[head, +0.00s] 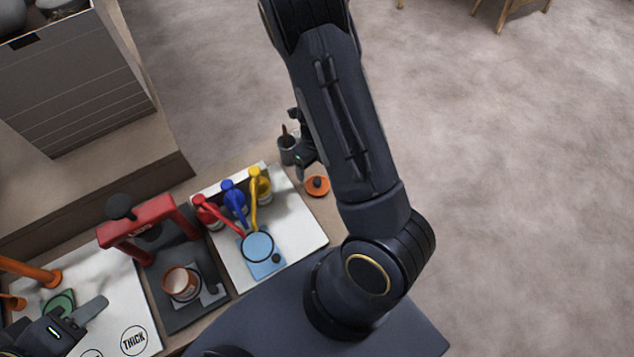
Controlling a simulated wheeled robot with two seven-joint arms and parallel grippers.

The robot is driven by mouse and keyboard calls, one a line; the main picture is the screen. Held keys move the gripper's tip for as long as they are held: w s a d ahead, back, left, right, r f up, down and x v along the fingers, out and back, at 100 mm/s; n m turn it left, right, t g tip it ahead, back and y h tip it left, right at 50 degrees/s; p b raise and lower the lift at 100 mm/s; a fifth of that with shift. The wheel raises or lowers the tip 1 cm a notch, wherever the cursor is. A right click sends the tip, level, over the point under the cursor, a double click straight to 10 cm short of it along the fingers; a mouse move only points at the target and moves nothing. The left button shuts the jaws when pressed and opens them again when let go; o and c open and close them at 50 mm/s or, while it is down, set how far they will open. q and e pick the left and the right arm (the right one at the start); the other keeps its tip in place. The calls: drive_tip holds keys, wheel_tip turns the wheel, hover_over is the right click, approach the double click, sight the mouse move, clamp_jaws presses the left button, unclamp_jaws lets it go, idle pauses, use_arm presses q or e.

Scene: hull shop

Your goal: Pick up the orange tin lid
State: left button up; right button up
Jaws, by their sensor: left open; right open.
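The orange tin lid (317,187) is a small round disc with a dark knob. It lies on the bench near the right end, just right of the white board. My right gripper (299,152) is open, above and slightly left of the lid in the picture, close to a dark grey cup. Part of it is hidden behind my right forearm. I see nothing held in it. My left gripper (78,316) is open at the bottom left, over a white board near a green round piece (58,303).
The dark grey cup (288,150) with a brown stick stands beside the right gripper. Red, blue and yellow (259,186) bottles stand on a white board (303,226) with a blue piece (262,254). A red press (143,223) and a copper-coloured tin (181,284) are further left.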

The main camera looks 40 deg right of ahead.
sight(317, 180)
drive_tip(key=shift+m, duration=0.3)
drive_tip(key=f, duration=0.2)
drive_tip(key=f+b, duration=0.1)
drive_tip(key=f, duration=0.2)
drive_tip(key=s+f, duration=0.1)
drive_tip(key=f, duration=0.1)
drive_tip(key=shift+s+d+f, duration=0.1)
drive_tip(key=shift+d+f, duration=0.1)
drive_tip(key=shift+f, duration=0.55)
drive_tip(key=c, duration=0.7)
